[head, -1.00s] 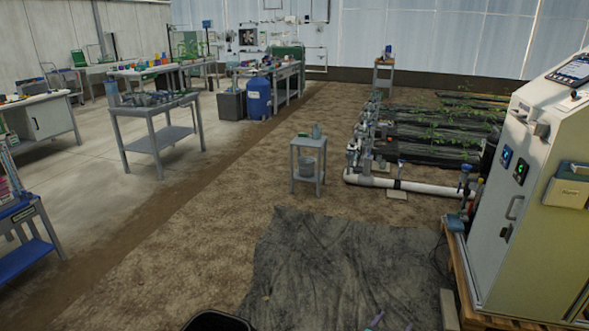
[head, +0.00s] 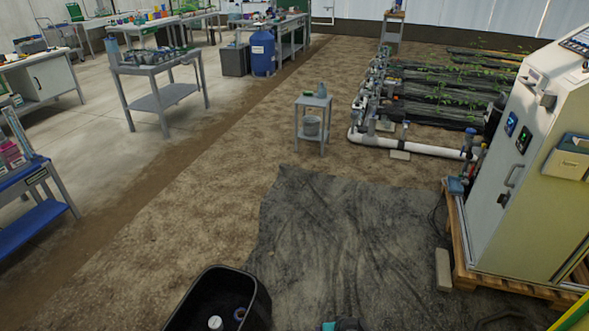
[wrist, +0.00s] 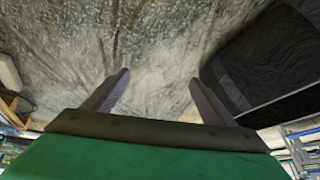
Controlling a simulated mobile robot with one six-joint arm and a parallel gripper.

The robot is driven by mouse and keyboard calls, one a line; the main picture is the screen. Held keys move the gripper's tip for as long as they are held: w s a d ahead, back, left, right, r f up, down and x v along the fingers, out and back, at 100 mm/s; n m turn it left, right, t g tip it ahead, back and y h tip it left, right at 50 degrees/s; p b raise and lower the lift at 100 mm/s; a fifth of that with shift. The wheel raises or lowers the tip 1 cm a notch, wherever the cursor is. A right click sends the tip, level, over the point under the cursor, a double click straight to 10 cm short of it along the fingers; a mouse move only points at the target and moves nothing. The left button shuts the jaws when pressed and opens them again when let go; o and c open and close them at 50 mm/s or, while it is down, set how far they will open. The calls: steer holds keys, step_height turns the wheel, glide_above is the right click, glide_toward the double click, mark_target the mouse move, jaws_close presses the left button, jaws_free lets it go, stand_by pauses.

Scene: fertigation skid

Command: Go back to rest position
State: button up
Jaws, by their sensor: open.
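My gripper (wrist: 158,84) shows in the wrist view with its two grey fingers spread apart and nothing between them. Beyond the fingers lies a dark, wrinkled ground sheet (wrist: 130,35). The fingers are clear of the black bin, which is to their right in the wrist view. In the head view only a small teal and dark piece shows at the bottom edge, which may be part of my arm; the gripper's fingers cannot be made out there.
A black bin (head: 262,300) with bottle-like items inside stands at the bottom of the head view; it also shows in the wrist view (wrist: 268,55). A control cabinet (head: 540,190) on a wooden pallet (head: 462,262) is at right. A small grey table (head: 312,103) stands beyond the sheet (head: 345,230).

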steer(key=s+d+r+g, duration=0.1)
steer(key=s+g, duration=0.4)
steer(key=s, duration=0.8)
steer(key=s+d+r+m+g+h, duration=0.1)
steer(key=s+g, duration=0.4)
steer(key=s, duration=0.7)
steer(key=shift+s+d+r+g, duration=0.3)
steer(key=shift+s+r, duration=0.1)
steer(key=shift+r, duration=0.35)
